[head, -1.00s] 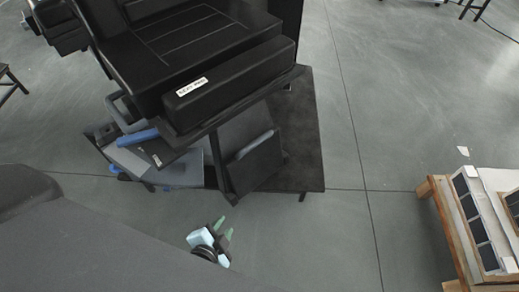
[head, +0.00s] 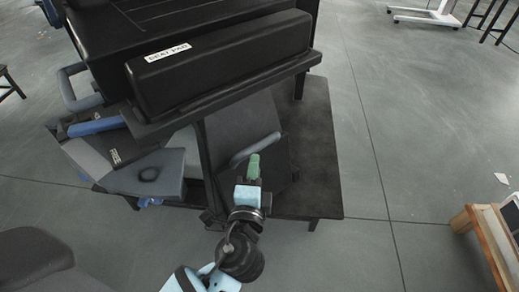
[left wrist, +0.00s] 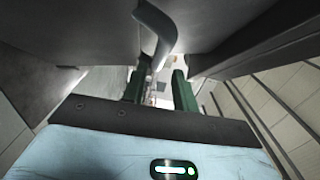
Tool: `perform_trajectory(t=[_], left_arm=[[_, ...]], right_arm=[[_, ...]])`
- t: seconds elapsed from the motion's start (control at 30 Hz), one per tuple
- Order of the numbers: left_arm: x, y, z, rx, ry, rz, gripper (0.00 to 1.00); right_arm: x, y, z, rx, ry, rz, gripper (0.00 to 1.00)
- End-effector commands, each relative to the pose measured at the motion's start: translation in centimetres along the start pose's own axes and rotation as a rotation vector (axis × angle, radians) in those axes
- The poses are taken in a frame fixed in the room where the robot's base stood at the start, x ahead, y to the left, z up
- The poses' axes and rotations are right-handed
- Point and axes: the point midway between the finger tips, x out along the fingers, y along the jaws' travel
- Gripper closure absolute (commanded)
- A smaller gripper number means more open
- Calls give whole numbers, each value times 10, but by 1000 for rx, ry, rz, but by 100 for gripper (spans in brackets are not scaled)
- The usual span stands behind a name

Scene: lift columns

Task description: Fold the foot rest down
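A dark panel (head: 240,120) with a grey bar (head: 255,150) along its lower edge hangs under the black seat; it looks like the foot rest. It stands steeply above a dark base plate (head: 315,145). My left gripper (head: 253,168), light blue with green fingers, is just in front of the bar in the head view. In the left wrist view the green fingers (left wrist: 158,88) are apart, and the grey bar (left wrist: 158,35) lies ahead, its lower end in line with the gap. I cannot tell whether they touch. My right gripper is in neither view.
A black pad (head: 220,50) labelled "SEAT PAD" overhangs the panel. A grey plate (head: 150,172) and a blue grip (head: 95,126) are at left. A wooden-framed stand (head: 480,245) is at lower right. The floor between is clear.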

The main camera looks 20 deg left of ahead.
Motion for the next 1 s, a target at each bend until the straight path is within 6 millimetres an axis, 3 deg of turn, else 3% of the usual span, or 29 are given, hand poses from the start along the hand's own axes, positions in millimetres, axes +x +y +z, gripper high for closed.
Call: perform_trajectory(t=[0.17,0.6,1.0], left_arm=[[7,-1,0,-1,1,-1,71],[67,1,0,-1,1,1,71],[78,0,0,-2,1,2,71]], right_arm=[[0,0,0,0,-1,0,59],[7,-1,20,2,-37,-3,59],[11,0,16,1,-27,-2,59]])
